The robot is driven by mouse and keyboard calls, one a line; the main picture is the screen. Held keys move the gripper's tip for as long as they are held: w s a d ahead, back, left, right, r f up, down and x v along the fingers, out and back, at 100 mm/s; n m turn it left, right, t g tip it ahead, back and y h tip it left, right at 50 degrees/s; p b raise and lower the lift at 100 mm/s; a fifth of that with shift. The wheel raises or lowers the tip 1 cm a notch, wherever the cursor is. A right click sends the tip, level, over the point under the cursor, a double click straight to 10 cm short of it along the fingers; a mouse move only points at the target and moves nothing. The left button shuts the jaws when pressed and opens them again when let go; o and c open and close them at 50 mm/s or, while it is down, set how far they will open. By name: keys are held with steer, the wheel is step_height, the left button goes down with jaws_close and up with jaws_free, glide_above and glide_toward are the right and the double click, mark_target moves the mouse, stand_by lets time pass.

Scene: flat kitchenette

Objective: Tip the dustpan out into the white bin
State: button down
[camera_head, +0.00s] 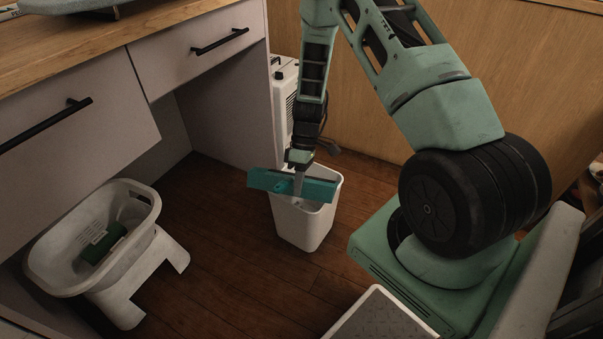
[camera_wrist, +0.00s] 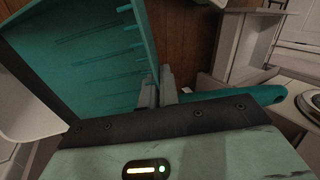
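The teal dustpan (camera_head: 318,189) is held over the mouth of the white bin (camera_head: 302,226), which stands upright on the floor. My gripper (camera_head: 298,172) points down and is shut on the dustpan near its handle. In the wrist view, the fingers (camera_wrist: 163,88) close around the teal plastic, with the ridged pan (camera_wrist: 95,55) at left and the handle (camera_wrist: 240,96) stretching right. The pan stands steeply tilted in that view, and I see no debris on its visible face. The dustpan hides part of the bin's opening, so its contents are unclear.
A pale step stool (camera_head: 165,262) with a white basket (camera_head: 50,262) on it stands at left; a green item (camera_head: 103,243) lies in the basket. Drawers (camera_head: 75,110) line the left. A white appliance (camera_head: 284,85) stands behind the bin. The wooden floor (camera_head: 225,255) between is clear.

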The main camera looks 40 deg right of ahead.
steer(key=shift+s+a+f+t+h+b, duration=0.4)
steer(key=shift+a+f+t+h+b, duration=0.2)
steer(key=shift+h+b, duration=0.2)
steer(key=shift+s+a+f+t+h+b, duration=0.45)
steer(key=shift+a+f+h+b, duration=0.15)
steer(key=shift+f+h+b, duration=0.15)
steer(key=shift+s+a+f+t+h+b, duration=0.35)
steer(key=shift+a+f+t+h+b, duration=0.25)
steer(key=shift+h+b, duration=0.25)
